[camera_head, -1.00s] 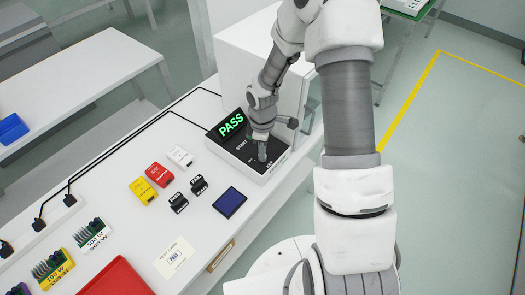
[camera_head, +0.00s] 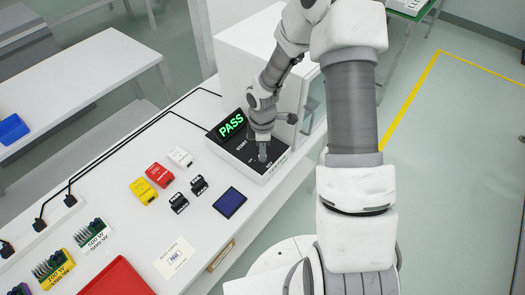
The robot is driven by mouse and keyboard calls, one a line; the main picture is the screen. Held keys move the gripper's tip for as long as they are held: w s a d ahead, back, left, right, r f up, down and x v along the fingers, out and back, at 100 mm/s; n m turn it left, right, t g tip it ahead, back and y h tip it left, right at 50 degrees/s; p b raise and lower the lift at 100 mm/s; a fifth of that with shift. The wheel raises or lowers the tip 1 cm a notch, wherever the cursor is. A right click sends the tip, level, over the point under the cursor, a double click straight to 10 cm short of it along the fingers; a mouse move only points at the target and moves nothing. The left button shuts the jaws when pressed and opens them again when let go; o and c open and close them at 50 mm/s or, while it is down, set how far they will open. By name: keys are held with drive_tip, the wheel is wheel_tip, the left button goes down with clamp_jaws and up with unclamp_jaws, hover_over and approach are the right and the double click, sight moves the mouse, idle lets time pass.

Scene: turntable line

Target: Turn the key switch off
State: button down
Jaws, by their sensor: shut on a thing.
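The black control panel (camera_head: 225,153) sits at the right end of the white bench. Its display (camera_head: 232,126) shows "PASS" in green, with a "START" label below it. My gripper (camera_head: 262,153) points down onto the right part of this panel, at the key switch position. It is shut on the key switch, which the fingers hide almost fully. The angle of the key cannot be made out.
Red, yellow and white blocks (camera_head: 159,175) and two small black parts (camera_head: 189,193) lie left of the panel. A dark blue pad (camera_head: 230,202) and a card (camera_head: 174,257) lie nearer the front edge. A white cabinet (camera_head: 245,65) stands behind the panel.

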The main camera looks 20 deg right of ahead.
drive_tip(key=c, duration=1)
unclamp_jaws()
drive_tip(key=shift+r, duration=0.15)
wheel_tip(320, 180, up, 17)
drive_tip(key=shift+r+p, duration=0.1)
drive_tip(key=shift+p, duration=0.4)
